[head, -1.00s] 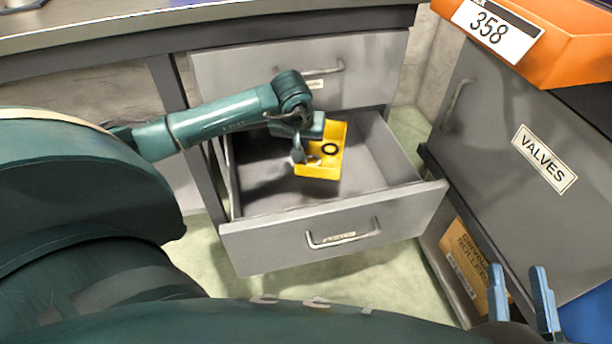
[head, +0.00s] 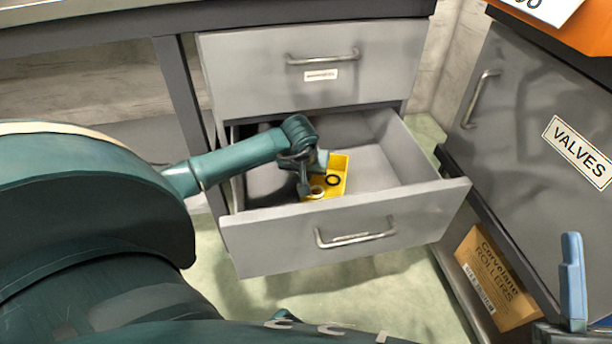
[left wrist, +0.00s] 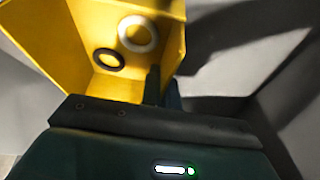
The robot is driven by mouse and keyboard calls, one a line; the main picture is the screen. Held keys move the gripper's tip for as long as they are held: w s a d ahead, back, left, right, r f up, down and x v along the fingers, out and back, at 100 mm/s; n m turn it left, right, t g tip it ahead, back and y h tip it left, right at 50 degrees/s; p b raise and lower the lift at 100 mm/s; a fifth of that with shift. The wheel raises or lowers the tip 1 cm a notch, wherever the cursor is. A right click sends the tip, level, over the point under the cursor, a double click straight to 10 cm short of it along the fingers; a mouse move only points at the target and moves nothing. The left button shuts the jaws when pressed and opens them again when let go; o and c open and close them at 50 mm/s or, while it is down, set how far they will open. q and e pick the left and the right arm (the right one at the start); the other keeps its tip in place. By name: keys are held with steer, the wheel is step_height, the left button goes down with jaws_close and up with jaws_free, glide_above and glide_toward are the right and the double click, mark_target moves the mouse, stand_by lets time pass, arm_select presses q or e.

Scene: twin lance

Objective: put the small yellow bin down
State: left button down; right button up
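The small yellow bin (head: 338,168) is inside the open drawer (head: 345,228), partly hidden by my gripper and the drawer front. A black ring (head: 333,180) and a white ring (head: 317,190) lie in it. My left gripper (head: 306,188) reaches down into the drawer at the bin's left side. In the left wrist view its fingers (left wrist: 164,92) are close together at a wall of the bin (left wrist: 60,35), seemingly shut on it. I cannot tell whether the bin touches the drawer floor. My right gripper (head: 573,285) shows just one clear blue finger at the lower right.
The drawer's right part is bare. A closed drawer (head: 315,50) sits above it. A grey cabinet door labelled VALVES (head: 540,100) stands to the right, with a cardboard box (head: 497,280) on the shelf below. An orange bin (head: 590,35) is at the upper right.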

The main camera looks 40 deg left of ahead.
steer(key=shift+y, duration=0.3)
arm_select(q)
steer(key=shift+f, duration=0.15)
steer(key=c, duration=2)
jaws_free()
steer(key=shift+c, duration=0.2)
steer(key=o, duration=0.4)
steer(key=shift+c, duration=0.2)
arm_select(e)
steer(key=shift+r, duration=0.2)
